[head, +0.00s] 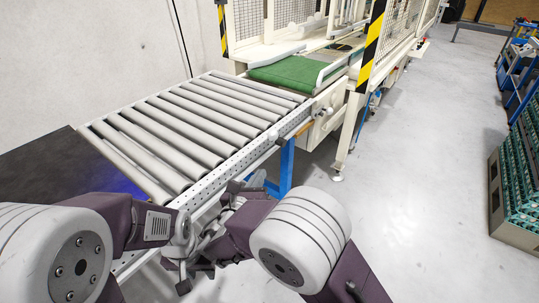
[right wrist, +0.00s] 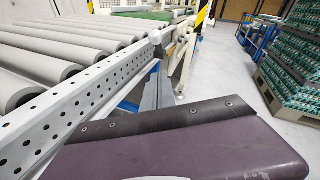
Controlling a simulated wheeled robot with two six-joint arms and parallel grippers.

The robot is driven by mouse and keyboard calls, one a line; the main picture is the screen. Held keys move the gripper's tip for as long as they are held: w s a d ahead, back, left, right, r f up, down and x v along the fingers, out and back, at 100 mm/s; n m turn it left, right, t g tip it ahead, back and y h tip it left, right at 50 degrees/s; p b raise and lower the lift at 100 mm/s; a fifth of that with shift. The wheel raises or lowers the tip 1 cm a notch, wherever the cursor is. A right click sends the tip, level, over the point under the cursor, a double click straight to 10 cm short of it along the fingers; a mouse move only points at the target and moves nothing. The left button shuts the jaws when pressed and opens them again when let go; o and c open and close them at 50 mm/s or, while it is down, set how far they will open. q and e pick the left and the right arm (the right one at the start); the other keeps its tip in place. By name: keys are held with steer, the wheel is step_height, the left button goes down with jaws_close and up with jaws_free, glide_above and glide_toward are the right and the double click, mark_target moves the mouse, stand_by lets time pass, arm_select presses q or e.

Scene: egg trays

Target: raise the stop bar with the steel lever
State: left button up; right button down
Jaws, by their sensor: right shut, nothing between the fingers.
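A short grey lever-like bar (head: 291,133), seemingly the steel lever, sits at the outer side rail near the roller conveyor's far end. It also shows in the right wrist view (right wrist: 161,37). I cannot clearly pick out the stop bar among the pale parts where the rollers meet the green belt. My right gripper (head: 257,180) is shut and empty beside the outer rail, on the near side of the lever and apart from it. My left gripper (head: 180,243) is low by the rail's near end, partly hidden among arm parts; its jaws cannot be made out.
The roller conveyor (head: 190,120) with a perforated side rail (head: 233,165) fills the left. A green belt (head: 284,70) and a machine frame with a striped post (head: 373,40) stand beyond. Stacked egg trays (head: 520,175) are at the right. The floor between is clear.

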steer(key=shift+w, duration=0.1)
steer(key=b, duration=0.2)
glide_toward(276, 139)
step_height(276, 139, down, 5)
steer(key=w, duration=0.3)
steer(key=w+r+p, duration=0.2)
steer(key=w, duration=0.1)
steer(key=shift+w+d+r+p, duration=0.1)
steer(key=shift+d+r+p, duration=0.15)
steer(key=shift+d+p, duration=0.1)
steer(key=shift+r, duration=0.1)
